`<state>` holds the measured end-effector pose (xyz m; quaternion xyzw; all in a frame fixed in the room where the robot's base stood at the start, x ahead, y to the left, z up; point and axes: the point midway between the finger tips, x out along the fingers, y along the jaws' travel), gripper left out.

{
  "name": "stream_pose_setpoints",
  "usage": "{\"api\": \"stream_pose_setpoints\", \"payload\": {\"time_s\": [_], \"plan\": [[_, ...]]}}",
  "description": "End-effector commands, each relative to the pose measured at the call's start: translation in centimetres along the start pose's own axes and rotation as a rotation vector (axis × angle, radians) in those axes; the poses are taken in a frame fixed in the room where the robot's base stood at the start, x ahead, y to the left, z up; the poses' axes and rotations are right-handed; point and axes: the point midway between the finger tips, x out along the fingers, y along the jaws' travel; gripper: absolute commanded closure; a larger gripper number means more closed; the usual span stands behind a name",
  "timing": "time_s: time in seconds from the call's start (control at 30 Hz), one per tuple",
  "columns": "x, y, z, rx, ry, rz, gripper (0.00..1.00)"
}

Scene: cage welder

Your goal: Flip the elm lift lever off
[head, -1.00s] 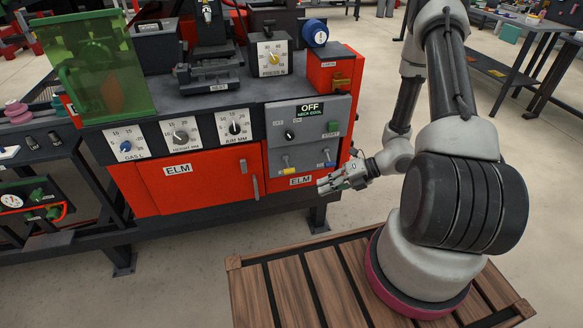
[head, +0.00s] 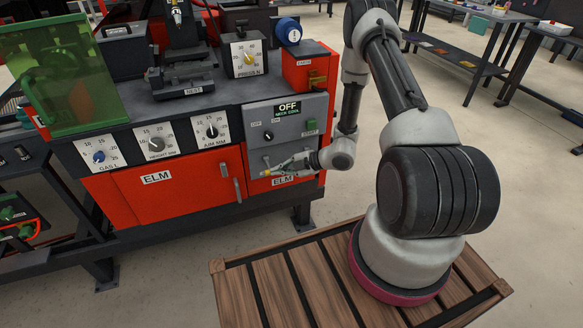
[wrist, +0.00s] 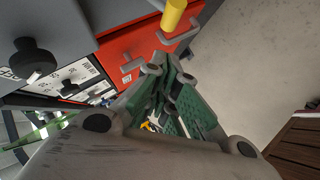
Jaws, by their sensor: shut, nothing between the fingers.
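The grey ELM control panel (head: 287,112) is on the right of the red machine front. A lever with a yellow grip (head: 265,173) is low on it and also shows at the top of the wrist view (wrist: 174,12). Its label cannot be read, so I cannot tell whether it is the lift lever. My gripper (head: 277,172) is at the panel's lower edge, beside the yellow grip. In the wrist view its green-padded fingers (wrist: 164,70) are shut and empty, pointing towards the red front just below the yellow grip. The blue-tipped lever is hidden behind my gripper.
A black knob (head: 268,136) and a green button (head: 311,125) are on the panel, under an OFF display (head: 287,107). A grey door handle (head: 237,190) is to the left. Open floor lies to the right, and a wooden pallet (head: 300,290) is in front.

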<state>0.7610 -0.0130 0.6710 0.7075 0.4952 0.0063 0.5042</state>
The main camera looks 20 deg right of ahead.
Motion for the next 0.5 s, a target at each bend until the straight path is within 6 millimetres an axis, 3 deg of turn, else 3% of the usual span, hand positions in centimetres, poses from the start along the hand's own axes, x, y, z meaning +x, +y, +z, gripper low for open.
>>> {"api": "stream_pose_setpoints", "payload": {"time_s": [0.07, 0.2, 0.5], "plan": [[1.7, -0.1, -0.1, -0.002, 0.003, -0.002, 1.00], [3.1, 0.0, 1.6, -0.002, 0.000, 0.000, 1.00], [4.3, 0.0, 2.8, -0.001, 0.000, 0.000, 1.00]]}}
